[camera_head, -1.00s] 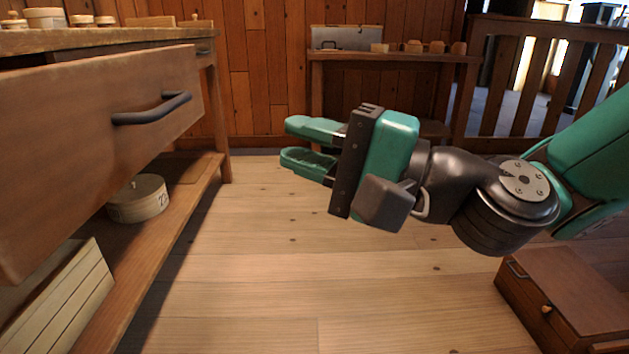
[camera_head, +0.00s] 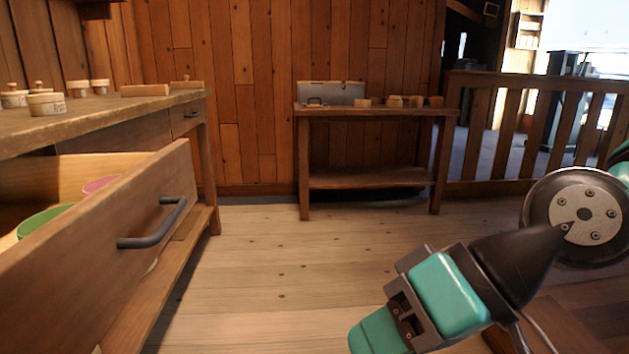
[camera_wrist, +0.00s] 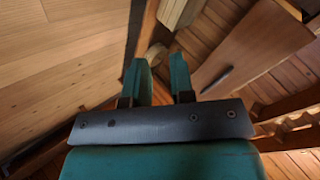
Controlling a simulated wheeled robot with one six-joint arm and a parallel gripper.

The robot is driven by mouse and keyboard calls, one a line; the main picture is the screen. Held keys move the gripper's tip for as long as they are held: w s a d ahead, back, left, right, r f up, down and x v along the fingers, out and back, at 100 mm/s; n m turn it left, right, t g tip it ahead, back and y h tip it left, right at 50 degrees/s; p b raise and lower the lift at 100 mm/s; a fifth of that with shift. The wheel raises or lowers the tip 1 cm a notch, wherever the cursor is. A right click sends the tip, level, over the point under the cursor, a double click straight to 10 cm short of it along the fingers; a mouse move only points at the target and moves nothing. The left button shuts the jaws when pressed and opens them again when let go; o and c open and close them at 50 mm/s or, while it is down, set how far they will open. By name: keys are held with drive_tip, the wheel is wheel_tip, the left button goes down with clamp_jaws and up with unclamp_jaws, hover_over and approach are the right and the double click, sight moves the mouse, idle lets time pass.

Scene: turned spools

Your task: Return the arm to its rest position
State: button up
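My gripper (camera_head: 372,335) is at the lower right of the head view, tilted down toward the floor, with its fingertips near the bottom edge. In the wrist view my gripper (camera_wrist: 159,72) has its two teal fingers apart with a gap between them, and nothing is held. My arm runs from it up to the right edge. The gripper is clear of the open drawer (camera_head: 125,225) on the left.
The open drawer, with a dark handle, juts from the workbench (camera_head: 100,118) and holds a green and a pink round thing. A side table (camera_head: 375,112) with a grey case stands at the back wall. A railing (camera_head: 530,130) is at right. The middle floor is clear.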

drive_tip(key=s+d+r+n+h+p, duration=0.1)
drive_tip(key=d+r+h+p, duration=0.15)
drive_tip(key=d, duration=0.25)
drive_tip(key=s+d+r+h+p, duration=0.1)
drive_tip(key=s+d+h+p, duration=0.1)
drive_tip(key=d+h, duration=0.15)
wheel_tip(320, 180, up, 36)
drive_tip(key=p, duration=3.6)
drive_tip(key=shift+w+d+g+y, duration=0.25)
drive_tip(key=shift+w+g+y, duration=0.05)
drive_tip(key=shift+y, duration=0.1)
